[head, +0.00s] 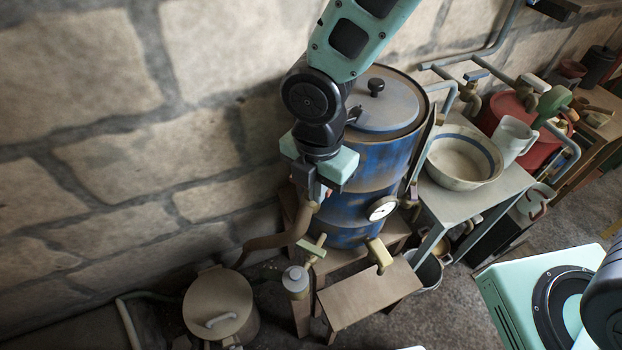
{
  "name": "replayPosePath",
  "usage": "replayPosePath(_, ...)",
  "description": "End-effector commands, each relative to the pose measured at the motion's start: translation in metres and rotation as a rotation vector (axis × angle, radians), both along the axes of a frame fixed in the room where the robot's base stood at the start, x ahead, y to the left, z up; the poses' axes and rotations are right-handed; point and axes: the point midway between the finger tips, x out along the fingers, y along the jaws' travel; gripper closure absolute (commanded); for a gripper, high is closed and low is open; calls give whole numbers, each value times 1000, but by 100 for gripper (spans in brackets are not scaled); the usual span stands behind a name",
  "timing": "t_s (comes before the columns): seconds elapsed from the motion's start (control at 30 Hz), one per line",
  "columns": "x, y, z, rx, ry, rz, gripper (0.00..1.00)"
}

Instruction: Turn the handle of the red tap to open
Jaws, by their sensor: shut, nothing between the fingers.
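My gripper (316,197) hangs downward in front of the blue barrel, fingers shut and empty as far as I can see. A brown pipe (275,241) curves up to just below the fingers; whether they touch it I cannot tell. A small brass tap with a pale yellowish handle (313,247) sits lower, beneath the gripper. Another yellowish tap handle (379,254) stands to the right, in front of the barrel. No tap handle here looks clearly red, so I cannot tell which is the red tap. The wrist partly hides the barrel's left side.
The blue barrel (364,192) with a round gauge (382,208) stands on a wooden stand. A side table holds a bowl (463,158) and a white jug (513,139). Wall taps, a green one (553,101) among them, rise near a red tub (502,108). A lidded pot (217,304) stands lower left.

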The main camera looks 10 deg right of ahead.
Motion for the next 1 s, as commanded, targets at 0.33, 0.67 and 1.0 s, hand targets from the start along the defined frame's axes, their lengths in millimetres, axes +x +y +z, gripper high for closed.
replayPosePath(0.33,0,0,-23,-1,1,1,100)
replayPosePath(0.67,0,-1,-32,0,0,0,100)
replayPosePath(1.0,12,-15,-31,-1,1,-2,100)
